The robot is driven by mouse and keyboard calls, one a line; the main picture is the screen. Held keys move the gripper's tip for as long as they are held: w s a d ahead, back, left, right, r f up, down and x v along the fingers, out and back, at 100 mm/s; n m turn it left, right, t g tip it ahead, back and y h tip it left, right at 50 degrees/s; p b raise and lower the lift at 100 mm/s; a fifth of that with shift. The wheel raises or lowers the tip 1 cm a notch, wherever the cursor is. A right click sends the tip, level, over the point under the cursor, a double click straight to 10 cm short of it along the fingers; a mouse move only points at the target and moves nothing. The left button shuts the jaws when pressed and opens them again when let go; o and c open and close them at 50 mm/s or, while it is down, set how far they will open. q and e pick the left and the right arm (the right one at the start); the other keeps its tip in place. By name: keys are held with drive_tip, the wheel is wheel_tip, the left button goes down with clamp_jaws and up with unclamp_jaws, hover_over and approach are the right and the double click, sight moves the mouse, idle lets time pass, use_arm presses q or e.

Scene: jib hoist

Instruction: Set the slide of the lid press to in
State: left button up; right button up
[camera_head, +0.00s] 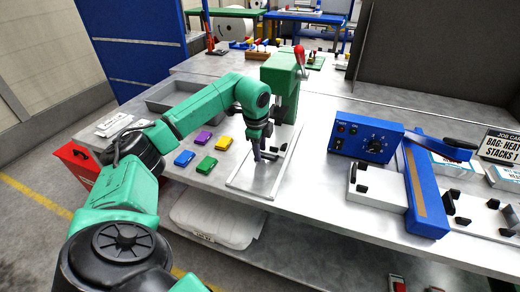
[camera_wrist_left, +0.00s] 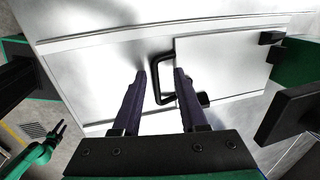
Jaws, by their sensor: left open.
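The lid press is a green block (camera_head: 282,78) with a red-tipped lever, standing on a light base plate (camera_head: 240,183). Its slide is a pale metal plate that shows in the left wrist view (camera_wrist_left: 222,62), with a black bow handle (camera_wrist_left: 157,82) at its near end. My left gripper (camera_head: 262,152) is low over the press's base; it also shows in the left wrist view (camera_wrist_left: 160,74). It is open, its two dark fingers on either side of the handle; contact cannot be told. My right gripper (camera_wrist_left: 58,129) shows small at the lower left, its opening unclear.
Purple, yellow, blue and green blocks (camera_head: 207,164) lie left of the press, near a grey tray (camera_head: 185,97). A blue control box (camera_head: 366,137) and a blue-framed device (camera_head: 424,195) stand to the right. A red bin (camera_head: 77,165) is beside the table.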

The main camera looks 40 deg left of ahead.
use_arm(q)
drive_tip(key=shift+r, duration=0.1)
wheel_tip(320, 180, up, 14)
drive_tip(key=s, duration=0.2)
drive_tip(key=shift+s+d, duration=0.35)
drive_tip(key=shift+d, duration=0.1)
